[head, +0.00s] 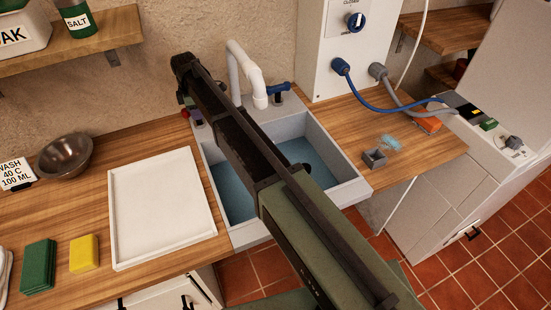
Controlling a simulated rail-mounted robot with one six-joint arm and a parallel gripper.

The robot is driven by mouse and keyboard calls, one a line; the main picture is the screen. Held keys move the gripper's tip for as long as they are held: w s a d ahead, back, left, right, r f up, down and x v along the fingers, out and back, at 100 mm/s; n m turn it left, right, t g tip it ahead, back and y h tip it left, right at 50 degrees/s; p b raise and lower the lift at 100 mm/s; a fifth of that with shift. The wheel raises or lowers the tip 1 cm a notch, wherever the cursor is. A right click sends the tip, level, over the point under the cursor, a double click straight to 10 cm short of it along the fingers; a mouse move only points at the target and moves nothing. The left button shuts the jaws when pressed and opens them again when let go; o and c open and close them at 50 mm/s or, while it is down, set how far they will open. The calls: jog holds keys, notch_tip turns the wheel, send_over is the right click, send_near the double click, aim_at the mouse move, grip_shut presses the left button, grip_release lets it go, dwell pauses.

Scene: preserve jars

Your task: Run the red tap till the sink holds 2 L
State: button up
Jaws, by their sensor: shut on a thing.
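The sink (355,190) is set into the wooden counter and holds bluish water (232,192). My arm crosses over it and hides its middle. The white spout (246,68) curves over the back of the sink; I cannot tell if water runs from it. A small bit of the red tap (185,113) shows at the sink's back left corner. My gripper (190,105) is there, mostly hidden under my arm's end, shut on the red tap. The blue tap (279,89) stands apart at the right of the spout.
A white tray (115,215), a metal bowl (65,157), a green sponge (38,267) and a yellow sponge (84,254) lie left of the sink. A white wall box (330,50) with blue and grey hoses and a small grey holder (375,159) are right.

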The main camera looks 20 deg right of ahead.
jog(key=o, duration=1.1)
notch_tip(320, 180, up, 7)
jog(key=p, duration=0.7)
jog(key=shift+r, duration=0.2)
jog(key=shift+f, duration=0.15)
